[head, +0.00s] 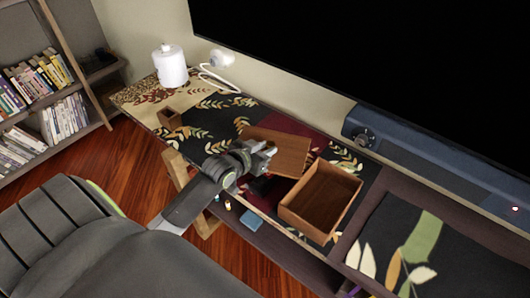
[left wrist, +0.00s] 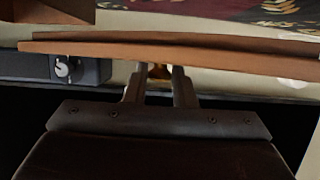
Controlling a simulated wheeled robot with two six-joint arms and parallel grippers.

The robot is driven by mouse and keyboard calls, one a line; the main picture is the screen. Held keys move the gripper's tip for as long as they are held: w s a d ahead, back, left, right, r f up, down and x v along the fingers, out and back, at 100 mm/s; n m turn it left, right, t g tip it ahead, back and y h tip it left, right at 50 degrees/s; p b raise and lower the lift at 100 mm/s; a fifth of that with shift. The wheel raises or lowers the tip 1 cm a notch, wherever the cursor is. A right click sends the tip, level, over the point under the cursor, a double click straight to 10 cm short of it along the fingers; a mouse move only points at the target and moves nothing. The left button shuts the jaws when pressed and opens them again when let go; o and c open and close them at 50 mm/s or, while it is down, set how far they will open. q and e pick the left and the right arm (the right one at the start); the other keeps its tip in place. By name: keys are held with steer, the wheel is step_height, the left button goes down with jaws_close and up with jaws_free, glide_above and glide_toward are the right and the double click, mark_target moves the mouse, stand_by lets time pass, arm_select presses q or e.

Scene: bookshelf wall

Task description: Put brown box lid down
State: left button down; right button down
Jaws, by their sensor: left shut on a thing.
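The brown box lid (head: 285,153) is a flat brown board to the left of the open brown box (head: 322,200), over the patterned table top. My left gripper (head: 266,153) is shut on the lid's left edge. The left wrist view shows the lid (left wrist: 230,58) edge-on, with my left gripper's fingers (left wrist: 159,74) at its edge. A corner of the box (left wrist: 45,10) shows at the top left there. The box is open at the top and looks empty. I cannot tell whether the lid touches the table. My right gripper is not in view.
A dark soundbar (head: 430,165) runs along the back, below a large black screen (head: 390,60). A bookshelf (head: 45,95) stands at the left.

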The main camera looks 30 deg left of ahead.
arm_select(q)
steer(key=shift+f, duration=0.65)
steer(key=shift+f+b, duration=0.35)
steer(key=shift+f, duration=0.3)
